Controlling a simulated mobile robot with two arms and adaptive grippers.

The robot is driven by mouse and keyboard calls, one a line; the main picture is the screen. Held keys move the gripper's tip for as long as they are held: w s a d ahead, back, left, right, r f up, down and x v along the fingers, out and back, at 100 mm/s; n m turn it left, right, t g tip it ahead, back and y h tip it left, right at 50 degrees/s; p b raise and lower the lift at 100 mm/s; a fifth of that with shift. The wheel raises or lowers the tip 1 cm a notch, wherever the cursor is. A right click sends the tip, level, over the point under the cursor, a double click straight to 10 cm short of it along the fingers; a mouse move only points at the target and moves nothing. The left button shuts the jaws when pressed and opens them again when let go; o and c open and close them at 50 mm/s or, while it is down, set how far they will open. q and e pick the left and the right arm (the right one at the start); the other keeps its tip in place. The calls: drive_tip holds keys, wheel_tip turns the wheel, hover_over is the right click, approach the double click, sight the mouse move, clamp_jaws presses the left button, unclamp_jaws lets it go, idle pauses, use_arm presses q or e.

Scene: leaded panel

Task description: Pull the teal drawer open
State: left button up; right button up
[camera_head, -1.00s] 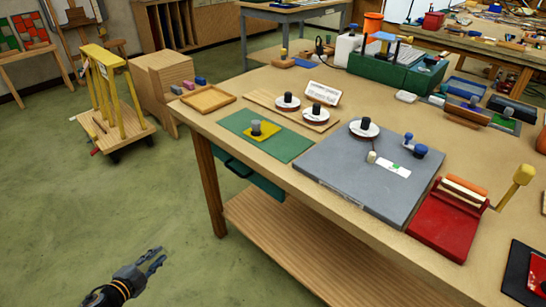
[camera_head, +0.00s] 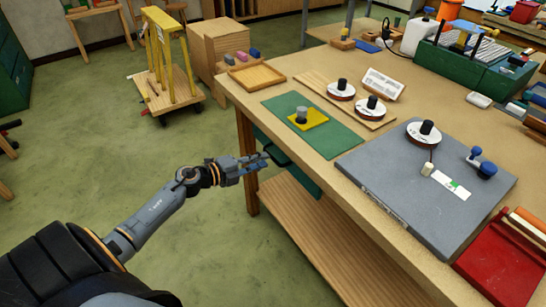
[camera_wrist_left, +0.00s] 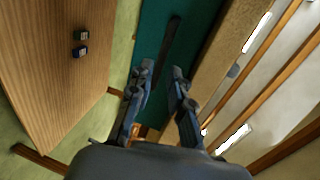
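The teal drawer (camera_head: 303,181) is under the near edge of the workbench, its front partly hidden by the tabletop. It looks closed. Its dark bar handle (camera_head: 276,153) is at its left part. In the left wrist view the teal front (camera_wrist_left: 200,28) fills the upper middle, with the dark handle (camera_wrist_left: 168,52) running along it. My left gripper (camera_head: 264,163) is just in front of the handle. Its two fingers (camera_wrist_left: 160,80) are apart, one on either side of the handle's line, with nothing visible held. I cannot tell whether they touch it. My right gripper is not in view.
The bench leg (camera_head: 246,165) and lower wooden shelf (camera_head: 315,235) are close to my left gripper. Above the drawer lie a green mat (camera_head: 325,139) and a grey slab (camera_head: 385,185). A yellow-framed cart (camera_head: 165,92) stands on the open green floor to the left.

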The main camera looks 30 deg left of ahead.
sight(272, 156)
use_arm(q)
drive_tip(key=x, duration=0.5)
clamp_jaws()
